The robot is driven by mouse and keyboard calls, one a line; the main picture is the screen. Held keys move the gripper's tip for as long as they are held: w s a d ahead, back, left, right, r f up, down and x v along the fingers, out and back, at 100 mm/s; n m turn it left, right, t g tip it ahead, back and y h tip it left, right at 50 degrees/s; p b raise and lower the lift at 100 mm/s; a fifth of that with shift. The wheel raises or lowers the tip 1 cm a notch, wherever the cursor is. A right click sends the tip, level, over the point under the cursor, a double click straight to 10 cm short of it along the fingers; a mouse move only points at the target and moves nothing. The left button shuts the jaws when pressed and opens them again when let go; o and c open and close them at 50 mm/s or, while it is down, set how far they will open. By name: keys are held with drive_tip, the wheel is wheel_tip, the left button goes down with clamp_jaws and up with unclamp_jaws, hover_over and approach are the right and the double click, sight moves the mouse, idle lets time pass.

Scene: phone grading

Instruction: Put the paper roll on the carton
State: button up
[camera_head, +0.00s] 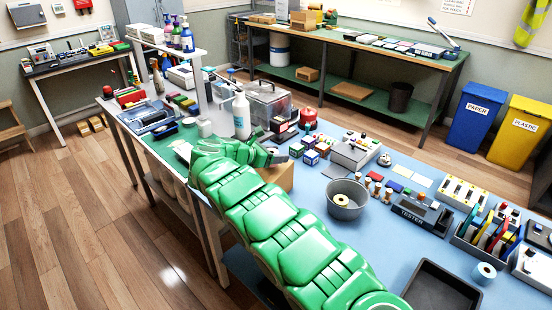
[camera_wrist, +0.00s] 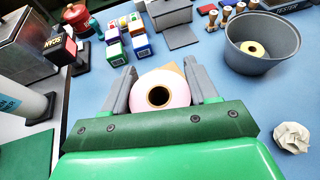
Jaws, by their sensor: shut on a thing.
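My gripper (camera_wrist: 160,74) is shut on the paper roll (camera_wrist: 178,92), a pale pinkish-white roll with a dark core hole, in the wrist view. One grey finger is on each side of it. The tan carton (camera_wrist: 174,67) shows only as a small patch just behind the roll, which hides most of it. In the head view the carton (camera_head: 279,177) stands on the blue bench beside my arm, partly covered by it. Whether the roll touches the carton cannot be told. I cannot make out the held roll in the head view.
A grey bowl (camera_head: 346,199) with a yellow roll in it stands right of the carton. Small coloured boxes (camera_head: 310,157) and a grey device (camera_head: 355,150) are behind. In the wrist view, crumpled paper (camera_wrist: 291,137) lies at right and a white bottle (camera_wrist: 22,100) at left.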

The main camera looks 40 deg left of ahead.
drive_tip(key=shift+f, duration=0.8)
drive_tip(key=shift+f, duration=0.1)
drive_tip(key=o, duration=1.1)
drive_tip(key=shift+c, duration=0.2)
drive_tip(key=v, duration=1.2)
